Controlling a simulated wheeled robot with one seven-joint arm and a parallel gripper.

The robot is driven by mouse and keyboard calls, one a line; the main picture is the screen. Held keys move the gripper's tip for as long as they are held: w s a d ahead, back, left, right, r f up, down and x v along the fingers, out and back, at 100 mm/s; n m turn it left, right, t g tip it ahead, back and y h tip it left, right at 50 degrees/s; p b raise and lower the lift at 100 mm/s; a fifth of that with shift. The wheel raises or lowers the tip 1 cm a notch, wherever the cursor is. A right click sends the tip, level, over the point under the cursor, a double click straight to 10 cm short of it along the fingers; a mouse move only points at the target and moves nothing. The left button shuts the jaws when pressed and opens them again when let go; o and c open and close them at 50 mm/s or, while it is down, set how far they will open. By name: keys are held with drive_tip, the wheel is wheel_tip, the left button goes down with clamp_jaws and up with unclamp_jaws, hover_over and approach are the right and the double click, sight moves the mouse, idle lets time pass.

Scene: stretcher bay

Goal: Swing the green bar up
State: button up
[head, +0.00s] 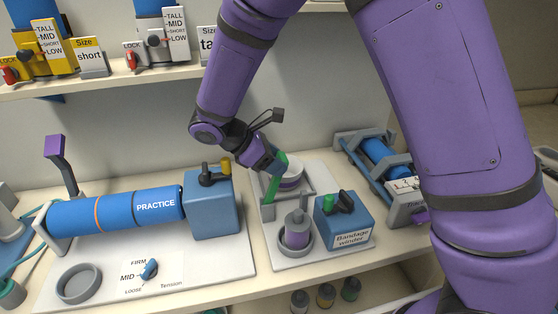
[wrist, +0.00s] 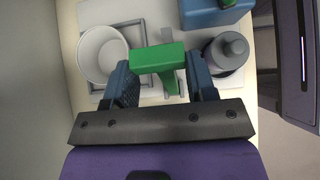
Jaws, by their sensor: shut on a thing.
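The green bar (head: 271,191) stands on the white plate in the middle of the bench, leaning slightly right at the top. My gripper (head: 279,162) is at its upper end in the head view. In the wrist view my gripper (wrist: 163,85) has a finger on each side of the green bar (wrist: 158,58) and is shut on it. The bar's wide top end faces the wrist camera, with a narrower green part below it. My fingers hide part of the bar in the head view.
A white cup (wrist: 102,54) stands close to one finger, and a grey-topped bottle (head: 298,232) is close to the other side. The blue bandage winder box (head: 343,222) is to the right. A blue PRACTICE cylinder (head: 118,212) and blue box (head: 210,212) are left. A shelf (head: 110,82) hangs above.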

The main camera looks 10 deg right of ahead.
drive_tip(key=shift+a+f, duration=0.1)
drive_tip(key=shift+a, duration=0.1)
drive_tip(key=o, duration=1.3)
drive_tip(key=v, duration=1)
drive_tip(key=shift+a+r, duration=0.25)
drive_tip(key=shift+a, duration=0.05)
